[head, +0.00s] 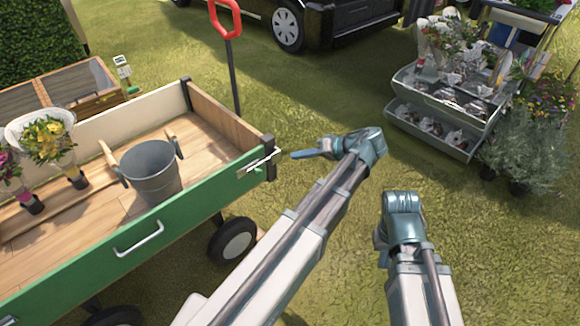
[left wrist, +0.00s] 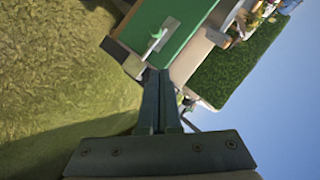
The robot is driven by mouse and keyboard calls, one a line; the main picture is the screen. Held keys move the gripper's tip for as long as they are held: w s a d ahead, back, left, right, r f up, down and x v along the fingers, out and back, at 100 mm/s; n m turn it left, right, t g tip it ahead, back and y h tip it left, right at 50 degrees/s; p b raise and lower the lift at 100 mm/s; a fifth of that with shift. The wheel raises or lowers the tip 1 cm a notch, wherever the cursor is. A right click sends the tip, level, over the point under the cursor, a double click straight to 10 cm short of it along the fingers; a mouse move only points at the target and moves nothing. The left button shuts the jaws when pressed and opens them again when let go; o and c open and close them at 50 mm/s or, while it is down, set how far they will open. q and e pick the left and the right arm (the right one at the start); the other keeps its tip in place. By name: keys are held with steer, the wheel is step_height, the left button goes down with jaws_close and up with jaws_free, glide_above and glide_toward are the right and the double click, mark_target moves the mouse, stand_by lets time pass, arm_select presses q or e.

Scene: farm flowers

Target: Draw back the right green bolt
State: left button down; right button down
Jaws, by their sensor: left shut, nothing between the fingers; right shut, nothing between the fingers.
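The green-sided cart (head: 195,222) fills the left of the head view. A pale bolt rod with a small green part (head: 262,162) sits at the right end of its green side panel, by the dark corner post. In the left wrist view the bolt (left wrist: 152,47) lies just beyond the fingertips. My left gripper (head: 295,155) is shut and empty, its tips close to the right of the bolt, apparently apart from it. It also shows in the left wrist view (left wrist: 159,78). My right gripper (head: 383,250) is shut and empty, mostly hidden by my right wrist, away from the cart.
A grey bucket (head: 150,172) and flower bouquets (head: 47,140) stand in the cart. The cart's red-handled pull bar (head: 234,75) rises behind its end. A plant stand (head: 440,110) and potted shrubs (head: 525,150) are at right. Grass between is clear.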

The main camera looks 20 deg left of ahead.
arm_select(q)
steer(key=shift+w+d, duration=0.1)
steer(key=shift+w, duration=0.45)
steer(key=shift+f, duration=0.1)
steer(key=s+f+b+x, duration=0.1)
steer(key=s+b+x, duration=0.1)
steer(key=b+x, duration=0.5)
steer(key=shift+s+b+x, duration=0.2)
steer(key=shift+b+x, duration=0.2)
steer(key=shift+x, duration=2.25)
steer(key=shift+f, duration=0.15)
